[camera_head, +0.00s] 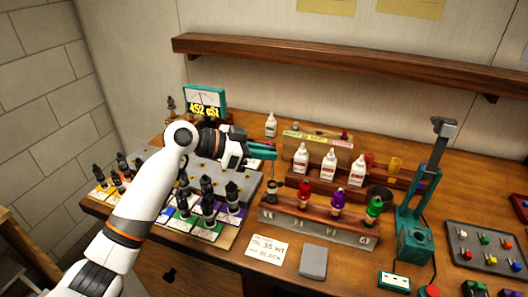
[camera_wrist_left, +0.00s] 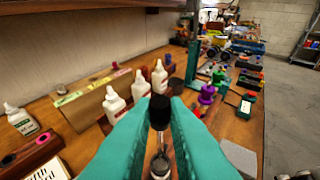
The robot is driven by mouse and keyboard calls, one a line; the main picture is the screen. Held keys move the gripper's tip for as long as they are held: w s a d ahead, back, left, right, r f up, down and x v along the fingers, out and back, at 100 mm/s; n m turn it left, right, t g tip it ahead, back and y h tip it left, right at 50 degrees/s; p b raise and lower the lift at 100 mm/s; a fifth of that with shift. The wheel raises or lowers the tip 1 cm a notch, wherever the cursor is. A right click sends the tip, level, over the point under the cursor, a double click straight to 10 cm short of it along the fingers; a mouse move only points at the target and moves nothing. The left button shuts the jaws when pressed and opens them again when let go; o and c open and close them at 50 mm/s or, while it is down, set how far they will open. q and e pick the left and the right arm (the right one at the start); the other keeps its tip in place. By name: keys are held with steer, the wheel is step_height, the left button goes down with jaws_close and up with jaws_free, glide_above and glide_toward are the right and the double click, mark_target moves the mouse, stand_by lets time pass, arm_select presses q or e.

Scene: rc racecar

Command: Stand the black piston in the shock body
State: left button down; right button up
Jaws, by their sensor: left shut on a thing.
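My left gripper (camera_head: 262,150) is above the left end of the wooden shock stand. In the left wrist view its teal fingers (camera_wrist_left: 160,112) are shut on the black piston (camera_wrist_left: 160,108), whose dark round head shows between the tips. A thin rod runs down from the head. Below it, the pale metal shock body (camera_wrist_left: 159,166) is partly hidden by the fingers. In the head view the shock body (camera_head: 271,195) stands at the stand's left end, under the fingertips. I cannot tell whether the rod's lower end is inside the body. My right gripper is not in view.
Red (camera_head: 304,190), purple (camera_head: 338,202) and green (camera_head: 373,207) pieces stand along the stand (camera_head: 315,227). White bottles (camera_head: 329,165) are behind it. A teal press (camera_head: 417,220) is at the right. Several black-topped shocks (camera_head: 208,192) stand at the left. A card (camera_head: 265,249) lies in front.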

arm_select(q)
steer(key=shift+f, duration=0.2)
steer(key=shift+f+b, duration=3.1)
steer(key=shift+f, duration=1)
steer(key=c, duration=1.3)
jaws_free()
steer(key=shift+c, duration=0.2)
steer(key=b+v, duration=0.2)
steer(key=v, duration=1)
steer(key=shift+f, duration=0.1)
steer(key=shift+a, duration=0.1)
